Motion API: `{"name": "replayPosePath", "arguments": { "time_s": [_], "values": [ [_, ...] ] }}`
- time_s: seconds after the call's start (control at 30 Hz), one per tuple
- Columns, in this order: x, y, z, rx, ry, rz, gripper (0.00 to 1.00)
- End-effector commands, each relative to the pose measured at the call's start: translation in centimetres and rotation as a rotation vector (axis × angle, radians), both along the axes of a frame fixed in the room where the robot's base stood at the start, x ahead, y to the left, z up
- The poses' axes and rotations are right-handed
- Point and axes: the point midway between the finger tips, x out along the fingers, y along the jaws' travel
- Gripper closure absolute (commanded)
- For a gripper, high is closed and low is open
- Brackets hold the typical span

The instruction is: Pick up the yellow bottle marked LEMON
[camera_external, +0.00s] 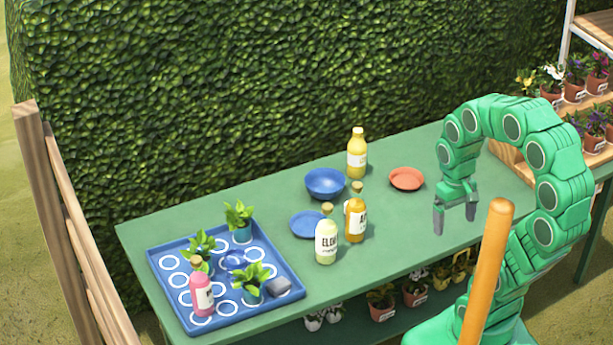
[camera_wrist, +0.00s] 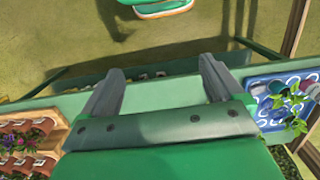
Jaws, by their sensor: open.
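A yellow bottle (camera_external: 357,155) stands upright at the back of the green table, near the hedge; its label is too small to read. My gripper (camera_external: 455,218) is open and empty, pointing down near the table's front edge, to the right of the bottle and well apart from it. In the wrist view my two fingers (camera_wrist: 160,78) are spread with nothing between them. The yellow bottle does not show in the wrist view.
An amber bottle (camera_external: 356,219) and a pale bottle (camera_external: 326,241) stand in front of the yellow one. A blue bowl (camera_external: 325,184) is left of it, an orange plate (camera_external: 406,179) right. A blue tray (camera_external: 161,275) holds plants and a pink bottle (camera_external: 201,295).

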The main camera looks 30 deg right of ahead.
Motion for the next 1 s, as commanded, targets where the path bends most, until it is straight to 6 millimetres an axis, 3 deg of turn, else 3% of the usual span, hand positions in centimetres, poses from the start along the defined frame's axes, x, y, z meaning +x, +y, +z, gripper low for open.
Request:
{"name": "replayPosePath", "arguments": {
  "time_s": [0.4,1.0],
  "values": [
    [13.8,-4.2,-2.2,-0.082,-0.23,-0.018,0.06],
    [32.2,-9.5,-6.5,-0.146,-0.561,0.024,0.06]
  ]
}}
